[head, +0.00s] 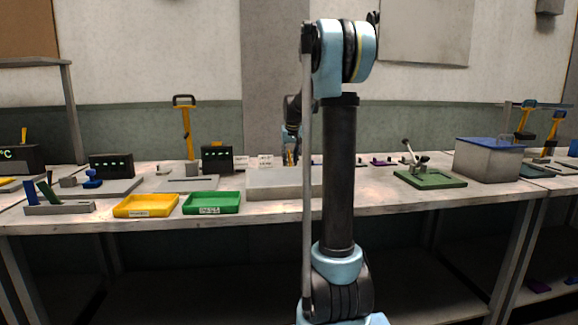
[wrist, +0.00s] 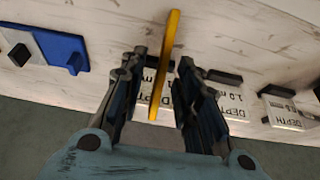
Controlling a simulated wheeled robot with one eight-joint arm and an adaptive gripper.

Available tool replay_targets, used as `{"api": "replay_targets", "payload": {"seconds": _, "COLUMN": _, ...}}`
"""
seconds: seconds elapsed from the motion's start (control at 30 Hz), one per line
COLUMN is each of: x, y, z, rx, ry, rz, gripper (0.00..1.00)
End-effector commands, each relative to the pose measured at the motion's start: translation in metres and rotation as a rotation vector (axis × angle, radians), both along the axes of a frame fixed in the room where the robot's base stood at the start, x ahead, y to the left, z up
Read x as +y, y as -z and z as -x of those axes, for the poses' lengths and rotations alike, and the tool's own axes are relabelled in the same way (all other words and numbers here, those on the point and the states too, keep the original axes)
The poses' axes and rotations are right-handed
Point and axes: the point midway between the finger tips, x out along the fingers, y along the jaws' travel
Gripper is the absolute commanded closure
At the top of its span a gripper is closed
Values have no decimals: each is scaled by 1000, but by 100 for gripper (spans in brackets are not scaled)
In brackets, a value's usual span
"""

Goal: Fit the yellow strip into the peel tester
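The yellow strip (wrist: 166,60) is a long thin bar, seen between the two fingers of my gripper (wrist: 164,66) in the wrist view. Gaps show on both sides of the strip, and the fingers look open and apart from it. In the head view my gripper (head: 290,157) is small and far back, with a bit of yellow at its tip, partly behind a grey block. I cannot tell for sure which device is the peel tester; a green base with a lever clamp (head: 430,180) stands right of my arm.
A blue plate with a knob (wrist: 62,52) lies upper left. A yellow tray (head: 146,206), a green tray (head: 212,203) and a grey block (head: 275,186) line the bench front. A grey bin (head: 487,162) stands right.

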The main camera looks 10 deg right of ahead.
Motion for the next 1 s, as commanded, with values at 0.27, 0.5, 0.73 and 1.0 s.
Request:
{"api": "replay_targets", "payload": {"seconds": 0.27, "x": 0, "y": 5, "z": -2, "rx": 0, "ry": 0, "rz": 0, "gripper": 70}}
{"api": "replay_targets", "payload": {"seconds": 0.5, "x": 0, "y": 5, "z": -2, "rx": 0, "ry": 0, "rz": 0, "gripper": 100}}
{"api": "replay_targets", "payload": {"seconds": 0.73, "x": 0, "y": 5, "z": -2, "rx": 0, "ry": 0, "rz": 0, "gripper": 100}}
{"api": "replay_targets", "payload": {"seconds": 1.0, "x": 0, "y": -10, "z": -2, "rx": 0, "ry": 0, "rz": 0, "gripper": 100}}
